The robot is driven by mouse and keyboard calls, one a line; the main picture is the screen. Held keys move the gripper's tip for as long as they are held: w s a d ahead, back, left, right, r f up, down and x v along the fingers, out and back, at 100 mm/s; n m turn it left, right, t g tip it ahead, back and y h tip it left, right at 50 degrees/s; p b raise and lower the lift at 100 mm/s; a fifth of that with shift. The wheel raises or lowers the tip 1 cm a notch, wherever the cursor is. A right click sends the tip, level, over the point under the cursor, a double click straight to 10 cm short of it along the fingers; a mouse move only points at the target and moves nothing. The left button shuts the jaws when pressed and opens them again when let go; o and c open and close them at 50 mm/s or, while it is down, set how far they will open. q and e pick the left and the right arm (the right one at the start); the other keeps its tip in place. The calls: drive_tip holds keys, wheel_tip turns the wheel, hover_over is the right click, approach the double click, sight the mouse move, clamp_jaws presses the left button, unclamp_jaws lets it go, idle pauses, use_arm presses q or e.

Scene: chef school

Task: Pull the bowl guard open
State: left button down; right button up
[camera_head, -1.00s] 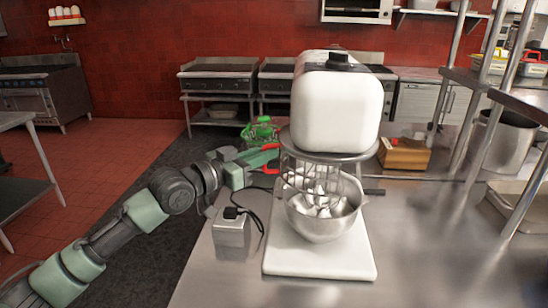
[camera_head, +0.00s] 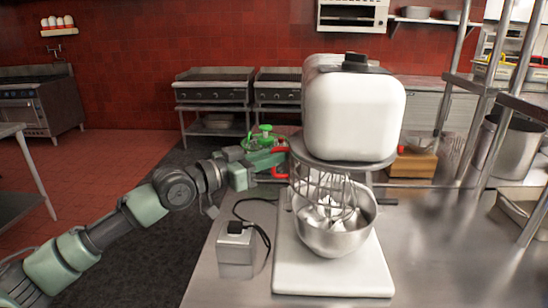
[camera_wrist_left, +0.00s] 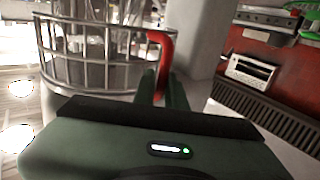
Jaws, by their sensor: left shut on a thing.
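The white stand mixer (camera_head: 352,118) stands on the steel counter with a metal bowl (camera_head: 340,235) and a whisk under its head. The wire bowl guard (camera_head: 312,182) curves around the front and left above the bowl. Its red handle (camera_head: 281,172) sticks out at the guard's left side and also shows in the left wrist view (camera_wrist_left: 163,45). My left gripper (camera_head: 284,158) reaches in from the left and is shut on this handle. In the wrist view, the guard's bars (camera_wrist_left: 90,58) are just left of the fingers. My right gripper is not in view.
A small grey box (camera_head: 237,256) with a black cable stands on the counter left of the mixer. A green object (camera_head: 264,136) is behind my gripper. A wooden box (camera_head: 414,164) and a metal pot (camera_head: 512,145) are at right. The front right counter is clear.

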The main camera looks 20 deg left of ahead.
use_arm(q)
drive_tip(key=c, duration=1.5)
unclamp_jaws()
drive_tip(key=shift+a+r, duration=0.1)
drive_tip(key=shift+r, duration=0.35)
drive_tip(key=shift+s, duration=0.15)
drive_tip(key=b+v, duration=0.1)
drive_tip(key=v, duration=0.1)
drive_tip(key=b+v, duration=0.2)
drive_tip(key=v, duration=0.1)
drive_tip(key=f+b+v, duration=0.1)
drive_tip(key=v, duration=0.1)
drive_tip(key=shift+s+a+b, duration=0.25)
drive_tip(key=shift+a+b, duration=0.05)
drive_tip(key=shift+a, duration=0.1)
